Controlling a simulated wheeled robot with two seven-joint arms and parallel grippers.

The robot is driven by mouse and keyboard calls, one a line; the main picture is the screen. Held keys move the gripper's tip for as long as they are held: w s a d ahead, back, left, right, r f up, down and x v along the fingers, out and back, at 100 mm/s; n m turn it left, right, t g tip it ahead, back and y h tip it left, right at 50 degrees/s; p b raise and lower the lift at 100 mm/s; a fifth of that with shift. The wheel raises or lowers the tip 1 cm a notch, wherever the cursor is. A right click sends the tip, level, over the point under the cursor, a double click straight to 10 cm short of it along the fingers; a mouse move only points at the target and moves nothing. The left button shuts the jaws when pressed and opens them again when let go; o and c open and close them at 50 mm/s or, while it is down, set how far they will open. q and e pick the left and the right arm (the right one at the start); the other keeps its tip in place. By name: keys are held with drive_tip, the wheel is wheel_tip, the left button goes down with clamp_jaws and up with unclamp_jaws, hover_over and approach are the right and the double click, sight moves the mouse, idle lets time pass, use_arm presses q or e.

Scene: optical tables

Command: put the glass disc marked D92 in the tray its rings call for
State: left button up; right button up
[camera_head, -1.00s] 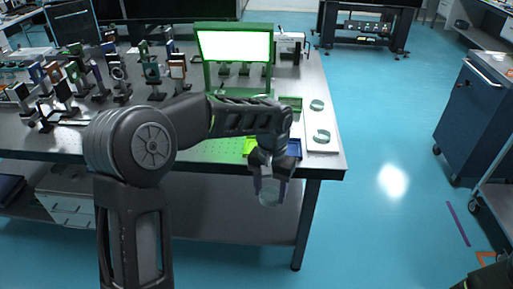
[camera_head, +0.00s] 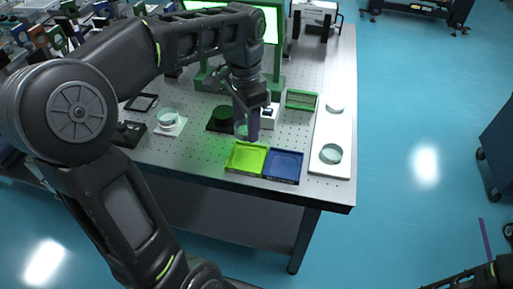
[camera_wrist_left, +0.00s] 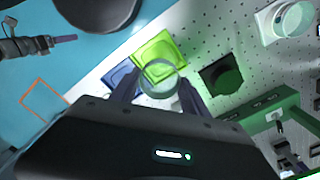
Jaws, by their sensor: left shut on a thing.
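My left gripper (camera_head: 247,134) is shut on a clear glass disc (camera_head: 241,130), held above the perforated table top behind the trays. In the left wrist view the disc (camera_wrist_left: 158,82) sits between the two dark fingers. Its mark and any rings cannot be read. A lime-yellow tray (camera_head: 231,167) and a blue tray (camera_head: 283,180) stand side by side at the table's front edge; both look empty. They also show in the wrist view, lime (camera_wrist_left: 150,45) and blue (camera_wrist_left: 113,77), beyond the disc.
A white board (camera_head: 331,128) at the right holds two glass discs. A green-framed lit screen stands behind my arm.

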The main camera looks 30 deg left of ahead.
use_arm(q)
drive_tip(key=shift+s+r, duration=0.1)
drive_tip(key=shift+s, duration=0.15)
hover_over(247, 159)
drive_tip(key=shift+f, duration=3.15)
drive_tip(key=shift+f, duration=1.9)
drive_tip(key=shift+f, duration=0.1)
drive_tip(key=o, duration=1.2)
